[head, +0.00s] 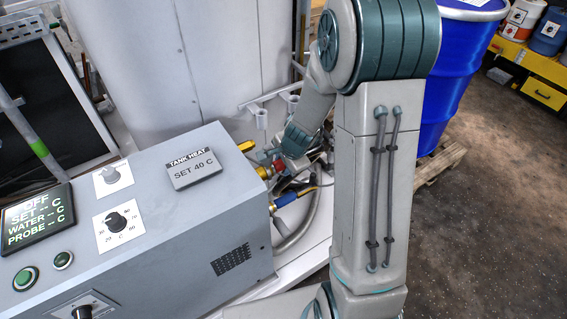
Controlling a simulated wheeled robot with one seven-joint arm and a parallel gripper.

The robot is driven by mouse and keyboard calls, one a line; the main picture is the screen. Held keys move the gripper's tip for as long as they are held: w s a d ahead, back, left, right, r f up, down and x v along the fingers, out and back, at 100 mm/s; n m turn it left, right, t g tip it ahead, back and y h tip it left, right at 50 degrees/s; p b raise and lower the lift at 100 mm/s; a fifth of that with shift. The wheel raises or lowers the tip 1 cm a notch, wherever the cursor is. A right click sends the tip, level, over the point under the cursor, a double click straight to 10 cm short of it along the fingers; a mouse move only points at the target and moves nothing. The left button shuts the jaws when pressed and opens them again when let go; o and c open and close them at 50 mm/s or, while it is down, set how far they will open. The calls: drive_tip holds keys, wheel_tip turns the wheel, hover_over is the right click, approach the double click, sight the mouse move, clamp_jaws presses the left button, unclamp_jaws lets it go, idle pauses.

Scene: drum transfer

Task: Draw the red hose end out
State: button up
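A small red piece (270,166), which looks like the red hose end, sits at a brass fitting (262,173) on the right side of the grey heater cabinet. My gripper (277,167) is at this red piece, reaching down from the upper right. My arm and wrist hide most of the fingers. I cannot tell whether they are closed on the red piece or only beside it. The rest of the red hose is not clearly visible.
The grey cabinet (150,215) has knobs and a display. A yellow lever (246,146) is just above the fitting. Below, a yellow-and-blue fitting (287,198) and a grey hose (300,231) crowd the space. A blue drum (455,75) stands on a pallet (440,160) at right.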

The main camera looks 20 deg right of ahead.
clamp_jaws()
drive_tip(key=shift+w+d, duration=0.1)
drive_tip(key=shift+d, duration=0.05)
